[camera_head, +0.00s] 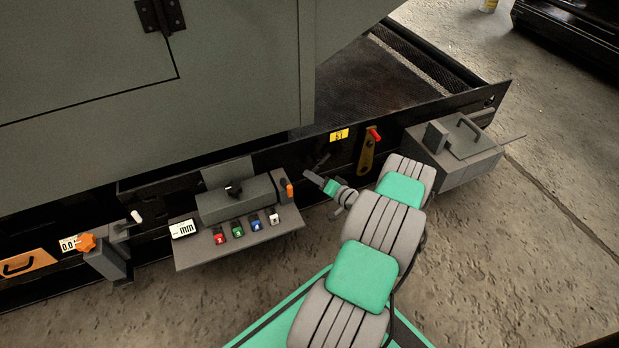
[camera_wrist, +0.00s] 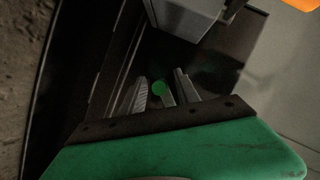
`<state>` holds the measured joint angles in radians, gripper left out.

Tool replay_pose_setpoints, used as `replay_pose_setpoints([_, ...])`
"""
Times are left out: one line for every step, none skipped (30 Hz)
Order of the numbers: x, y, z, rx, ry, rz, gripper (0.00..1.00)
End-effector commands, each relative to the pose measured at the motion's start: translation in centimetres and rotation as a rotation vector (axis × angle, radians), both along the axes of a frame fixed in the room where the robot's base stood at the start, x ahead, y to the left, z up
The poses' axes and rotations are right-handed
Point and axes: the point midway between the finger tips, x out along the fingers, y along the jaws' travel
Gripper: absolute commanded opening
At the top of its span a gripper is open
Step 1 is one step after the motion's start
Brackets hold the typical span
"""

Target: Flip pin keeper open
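My gripper (camera_head: 310,177) is in front of the dark rail, just right of the grey panel unit. In the wrist view my gripper (camera_wrist: 162,84) has its two grey fingers apart. A thin grey bar (camera_wrist: 168,95) shows between them, near a green dot; I cannot tell whether either finger touches it. A small dark lever-like piece (camera_head: 322,160) stands out from the rail just above my fingers in the head view. I cannot tell for sure which part is the pin keeper, or whether it is open.
A brass lever with a red knob (camera_head: 368,152) hangs right of my gripper. A grey box with a handle (camera_head: 455,155) is farther right. The panel unit (camera_head: 238,200) with an orange-tipped switch (camera_head: 289,188) is close on the left. An orange knob (camera_head: 86,243) is far left.

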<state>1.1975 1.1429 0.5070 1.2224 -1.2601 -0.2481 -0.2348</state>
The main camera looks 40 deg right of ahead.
Motion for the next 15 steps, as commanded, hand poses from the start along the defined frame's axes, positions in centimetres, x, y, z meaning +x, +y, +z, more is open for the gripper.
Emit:
replay_pose_setpoints([1.0, 0.2, -0.6, -0.002, -0.001, 0.005, 0.38])
replay_pose_setpoints([1.4, 0.2, -0.7, -0.001, 0.000, 0.004, 0.38])
replay_pose_setpoints([2.0, 0.2, -0.8, -0.002, 0.001, 0.004, 0.38])
replay_pose_setpoints([2.3, 0.2, -0.8, -0.001, 0.000, 0.003, 0.38])
replay_pose_setpoints([2.5, 0.2, -0.8, -0.001, 0.000, 0.002, 0.38])
replay_pose_setpoints([2.7, 0.1, -0.8, 0.000, 0.000, 0.000, 0.38])
replay_pose_setpoints([2.8, 0.1, -0.8, 0.000, -0.001, -0.001, 0.38])
replay_pose_setpoints([2.8, 0.1, -0.7, 0.000, 0.000, -0.001, 0.38])
replay_pose_setpoints([2.8, 0.1, -0.7, 0.000, 0.000, -0.001, 0.38])
replay_pose_setpoints([2.8, 0.0, -0.7, 0.000, 0.001, -0.003, 0.38])
replay_pose_setpoints([2.8, 0.0, -0.7, 0.000, 0.001, -0.003, 0.38])
replay_pose_setpoints([2.8, 0.0, -0.7, 0.000, 0.001, -0.003, 0.38])
replay_pose_setpoints([2.8, 0.0, -0.7, 0.000, 0.001, -0.003, 0.38])
replay_pose_setpoints([2.8, 0.0, -0.7, 0.000, 0.001, -0.003, 0.37])
replay_pose_setpoints([2.8, -0.1, -0.7, 0.000, 0.001, -0.004, 0.34])
